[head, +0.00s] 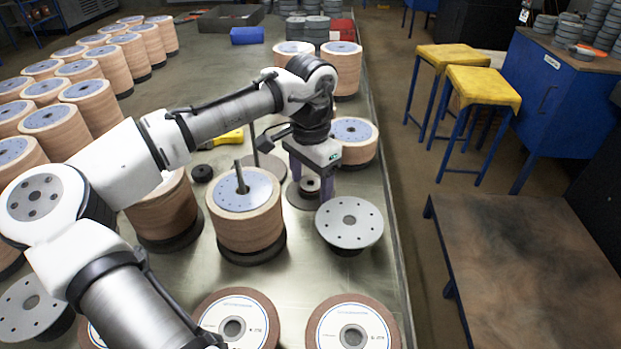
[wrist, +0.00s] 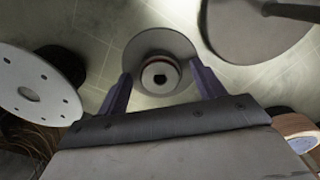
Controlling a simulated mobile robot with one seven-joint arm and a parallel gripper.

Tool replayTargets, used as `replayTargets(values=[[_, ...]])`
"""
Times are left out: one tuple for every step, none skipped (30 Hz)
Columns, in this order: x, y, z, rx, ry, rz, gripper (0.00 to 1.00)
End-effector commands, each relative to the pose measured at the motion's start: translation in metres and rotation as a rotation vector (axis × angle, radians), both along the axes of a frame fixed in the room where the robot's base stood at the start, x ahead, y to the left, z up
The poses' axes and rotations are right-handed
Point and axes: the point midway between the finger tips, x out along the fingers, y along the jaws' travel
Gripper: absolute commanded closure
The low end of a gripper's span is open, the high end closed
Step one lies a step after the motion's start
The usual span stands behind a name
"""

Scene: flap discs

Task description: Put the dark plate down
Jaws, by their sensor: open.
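The dark plate (head: 303,203) is a flat, dark round disc with a short hub on top. It appears to lie flat on the metal table, below my gripper (head: 313,187). In the wrist view the dark plate (wrist: 147,44) and its hub (wrist: 160,76) show between the two fingers of my gripper (wrist: 160,80). The fingers are spread, with a gap visible on both sides of the hub. The near part of the plate is partly hidden by the hub in the wrist view.
A pale plate with holes (head: 349,222) stands close at the right. A disc stack with a rod (head: 246,210) stands at the left. Another dark disc (head: 264,167) with an upright rod lies behind. The table edge (head: 392,220) is to the right.

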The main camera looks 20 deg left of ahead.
Motion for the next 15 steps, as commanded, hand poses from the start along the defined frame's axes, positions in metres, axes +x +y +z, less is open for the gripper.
replayTargets(values=[[0.000,0.000,0.001,0.001,-0.001,0.000,0.32],[0.000,0.000,0.002,0.002,-0.001,0.001,0.32],[0.000,0.000,0.005,0.002,-0.001,0.001,0.32],[0.001,0.000,0.008,0.001,-0.003,0.001,0.32],[0.001,0.000,0.012,-0.001,-0.004,0.000,0.32],[0.001,0.000,0.019,-0.001,-0.003,0.001,0.32],[0.001,0.000,0.025,-0.002,-0.005,0.000,0.32],[0.001,0.000,0.031,-0.002,-0.002,0.000,0.32],[0.001,-0.001,0.040,-0.002,-0.003,0.000,0.32],[0.001,0.000,0.046,-0.003,-0.004,0.000,0.32],[0.001,0.000,0.053,-0.003,-0.003,0.000,0.32],[0.001,0.000,0.063,-0.002,-0.003,0.000,0.32],[0.001,-0.001,0.069,-0.003,-0.003,0.000,0.32],[0.001,-0.001,0.075,-0.002,-0.002,-0.001,0.32],[0.001,0.000,0.084,-0.002,-0.002,0.000,0.32]])
